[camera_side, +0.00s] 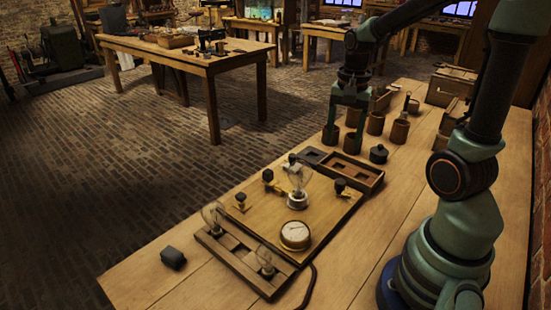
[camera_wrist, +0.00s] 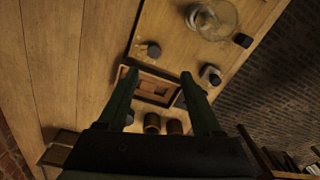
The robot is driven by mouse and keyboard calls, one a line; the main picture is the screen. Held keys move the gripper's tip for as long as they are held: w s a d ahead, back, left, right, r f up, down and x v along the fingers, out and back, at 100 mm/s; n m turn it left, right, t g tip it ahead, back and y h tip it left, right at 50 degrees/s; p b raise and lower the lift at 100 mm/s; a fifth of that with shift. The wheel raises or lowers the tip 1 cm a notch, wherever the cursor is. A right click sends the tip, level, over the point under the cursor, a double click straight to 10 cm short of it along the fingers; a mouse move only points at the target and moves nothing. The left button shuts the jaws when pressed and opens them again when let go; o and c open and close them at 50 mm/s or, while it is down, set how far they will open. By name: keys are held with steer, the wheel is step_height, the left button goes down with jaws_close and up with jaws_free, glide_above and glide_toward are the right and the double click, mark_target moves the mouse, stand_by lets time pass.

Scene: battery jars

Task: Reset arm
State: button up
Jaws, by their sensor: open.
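My gripper (camera_side: 344,132) hangs from the arm above the far part of the bench, over a group of brown jars (camera_side: 375,123). In the wrist view my gripper (camera_wrist: 159,76) has its two green fingers wide apart, with nothing between them. Two jars (camera_wrist: 152,122) show between the fingers, nearer the palm. A wooden tray with compartments (camera_side: 372,184) lies just in front of the jars, and the tray (camera_wrist: 145,72) also shows beyond the fingertips. I cannot tell whether the fingers touch any jar.
A wooden board with a round gauge (camera_side: 295,235), a glass bulb (camera_side: 298,178) and black knobs lies mid-bench. A slotted rack (camera_side: 222,250) with bulbs is beside it. A black block (camera_side: 173,257) sits near the left edge. Wooden boxes (camera_side: 450,86) stand at the back right.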

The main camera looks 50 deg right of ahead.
steer(key=a+r+n+t, duration=0.2)
steer(key=a+r+n, duration=0.1)
steer(key=a+n, duration=0.4)
steer(key=a+r+n+t, duration=0.3)
steer(key=a+r+n, duration=0.1)
steer(key=a+n, duration=0.3)
steer(key=shift+s+a+r+n, duration=0.2)
steer(key=shift+a+n, duration=0.05)
steer(key=shift+n, duration=0.05)
